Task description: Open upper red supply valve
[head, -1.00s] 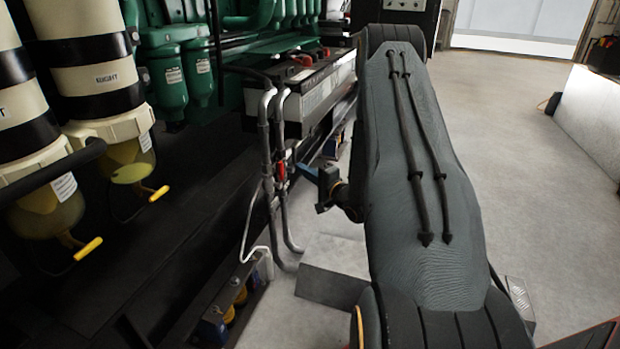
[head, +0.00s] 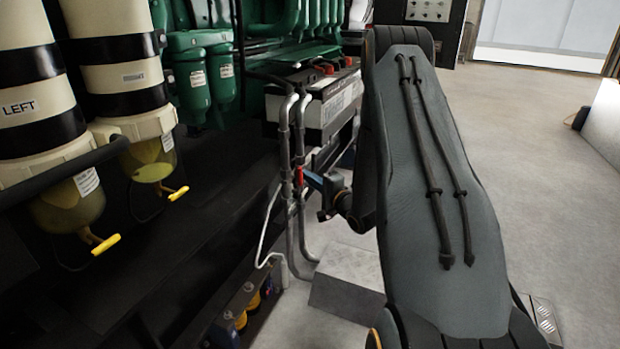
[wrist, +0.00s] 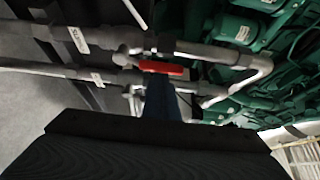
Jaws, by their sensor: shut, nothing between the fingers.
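A red valve handle (head: 300,177) sits on the grey vertical pipes (head: 284,140) in the middle of the head view. In the wrist view the red handle (wrist: 162,67) lies along a grey pipe near the centre, and the pipes run sideways. My gripper (head: 308,179) is just right of the handle in the head view, its blue fingers pointing at it. In the wrist view the blue fingers of my gripper (wrist: 159,82) end right at the handle's edge. The fingers are shut and empty. I cannot tell whether they touch the handle.
A battery (head: 330,103) with red caps stands behind the pipes. Green engine parts (head: 205,85) and cream filters with yellow taps (head: 120,75) are at left. A metal step (head: 348,280) lies below my arm. Open floor (head: 510,140) is at right.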

